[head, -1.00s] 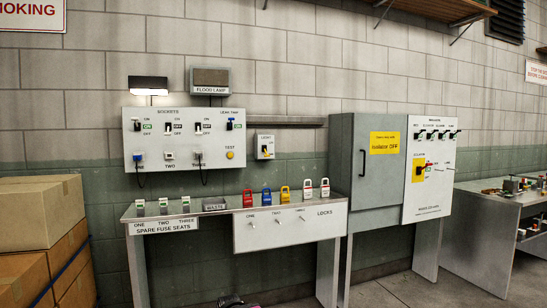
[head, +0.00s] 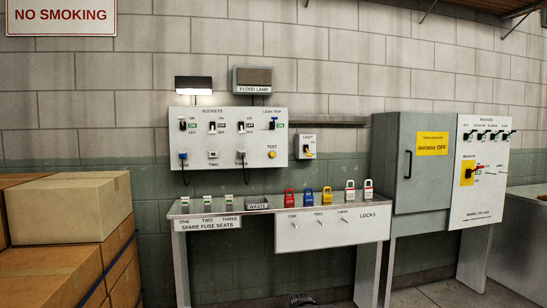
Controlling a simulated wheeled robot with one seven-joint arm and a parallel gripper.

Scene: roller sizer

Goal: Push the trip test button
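The yellow round test button (head: 272,154) is on the lower right of the white sockets panel (head: 207,169), under the printed word TEST. Above it is the blue-handled leak trip switch (head: 274,123), with a green label beside it. Nothing covers the button, and nothing touches it. My gripper does not show in the head view, so its place and opening are hidden.
A bench (head: 253,213) with fuse pieces and padlocks (head: 289,197) stands below the panel. A light switch box (head: 307,147) is right of it. Cardboard boxes (head: 60,220) fill the left; a grey cabinet (head: 408,164) stands right. A dark object (head: 303,299) shows at the bottom edge.

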